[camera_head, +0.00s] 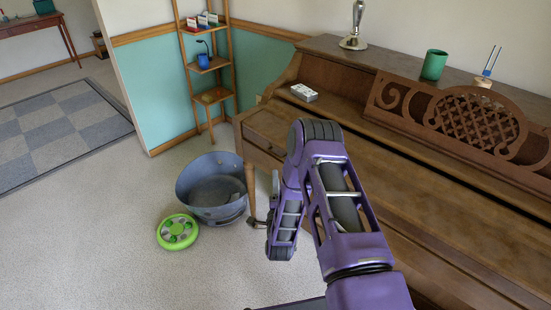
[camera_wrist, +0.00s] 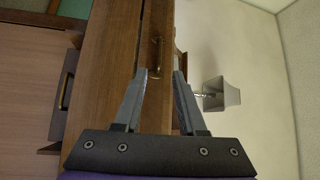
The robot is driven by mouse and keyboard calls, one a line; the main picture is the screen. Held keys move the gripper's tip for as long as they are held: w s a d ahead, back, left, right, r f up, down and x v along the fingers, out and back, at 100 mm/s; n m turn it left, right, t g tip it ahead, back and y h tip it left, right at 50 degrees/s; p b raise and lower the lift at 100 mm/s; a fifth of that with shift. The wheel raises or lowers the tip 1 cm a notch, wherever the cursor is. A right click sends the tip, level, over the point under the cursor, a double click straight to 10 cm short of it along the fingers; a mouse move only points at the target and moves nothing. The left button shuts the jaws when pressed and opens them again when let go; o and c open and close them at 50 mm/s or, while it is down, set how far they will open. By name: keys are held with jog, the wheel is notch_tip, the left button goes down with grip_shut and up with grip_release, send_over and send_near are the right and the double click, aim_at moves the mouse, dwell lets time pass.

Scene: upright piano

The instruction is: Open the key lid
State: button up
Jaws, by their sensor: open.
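The upright piano (camera_head: 330,62) is brown wood and stands along the wall in the head view. Its key lid (camera_head: 440,165) looks closed, and no keys show. My gripper (camera_head: 258,222) is low at the piano's left end, beside its front leg, partly hidden by my purple arm. In the wrist view, my gripper (camera_wrist: 163,74) is open, its two grey fingers apart with nothing held between them. Brown wood lies beyond them, with a brass handle (camera_wrist: 152,60) near the left fingertip. Whether they touch cannot be told.
A metal tub (camera_head: 212,187) and a green round object (camera_head: 177,232) stand on the floor left of my gripper. A ladder shelf (camera_head: 205,65) stands by the wall. Open carpet lies in front.

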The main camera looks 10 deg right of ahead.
jog(key=w, duration=0.3)
jog(key=w+d+r, duration=0.1)
jog(key=w, duration=0.6)
jog(key=shift+w+d+r+b, duration=0.15)
jog(key=shift+w+d+b, duration=0.05)
jog(key=shift+d+b, duration=0.2)
grip_shut()
dwell(0.8)
